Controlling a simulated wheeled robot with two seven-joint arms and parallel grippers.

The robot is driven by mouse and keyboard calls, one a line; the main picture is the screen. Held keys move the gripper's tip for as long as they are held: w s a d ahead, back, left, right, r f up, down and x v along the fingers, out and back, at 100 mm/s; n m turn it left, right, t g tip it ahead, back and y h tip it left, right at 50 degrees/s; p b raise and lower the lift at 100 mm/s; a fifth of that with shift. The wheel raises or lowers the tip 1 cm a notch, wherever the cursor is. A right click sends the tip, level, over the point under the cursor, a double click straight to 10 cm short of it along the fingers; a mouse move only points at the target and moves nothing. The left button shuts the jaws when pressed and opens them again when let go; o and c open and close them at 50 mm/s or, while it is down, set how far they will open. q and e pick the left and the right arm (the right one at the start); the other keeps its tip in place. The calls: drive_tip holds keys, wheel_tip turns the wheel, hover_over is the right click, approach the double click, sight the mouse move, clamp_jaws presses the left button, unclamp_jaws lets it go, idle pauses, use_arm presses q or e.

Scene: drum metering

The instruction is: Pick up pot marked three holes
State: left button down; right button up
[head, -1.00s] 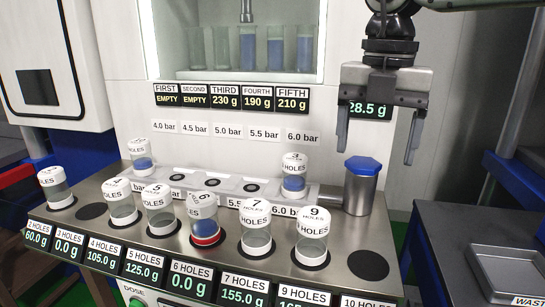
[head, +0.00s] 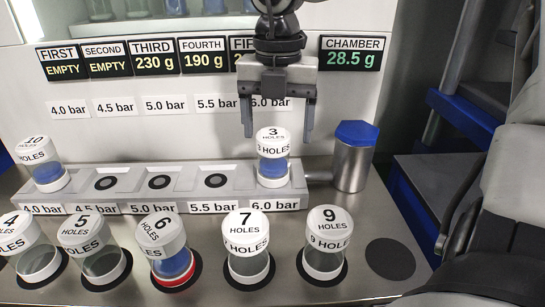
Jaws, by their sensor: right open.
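The pot marked 3 holes (head: 273,158) has a white lid and blue contents. It stands upright in the rightmost seat of the grey rack, behind the 6.0 bar label (head: 272,205). My right gripper (head: 277,130) points down with its two fingers apart, above and around the pot's lid in the picture. Whether the fingers touch the lid cannot be told. My left gripper is not in view.
The pot marked 10 (head: 42,165) stands in the rack's left seat, with several empty seats between. A blue-capped metal cylinder (head: 353,156) stands right of the rack. Pots 4, 5, 6 (head: 167,249), 7 (head: 247,245) and 9 (head: 326,243) line the front.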

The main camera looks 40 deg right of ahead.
sight(274, 156)
drive_tip(key=shift+w+a+f, duration=0.1)
drive_tip(key=shift+w+f, duration=0.05)
drive_tip(key=shift+f, duration=1.55)
drive_tip(key=shift+w+a+f, duration=0.1)
drive_tip(key=shift+w+f, duration=0.05)
drive_tip(key=shift+f, duration=1.5)
drive_tip(key=c, duration=1.3)
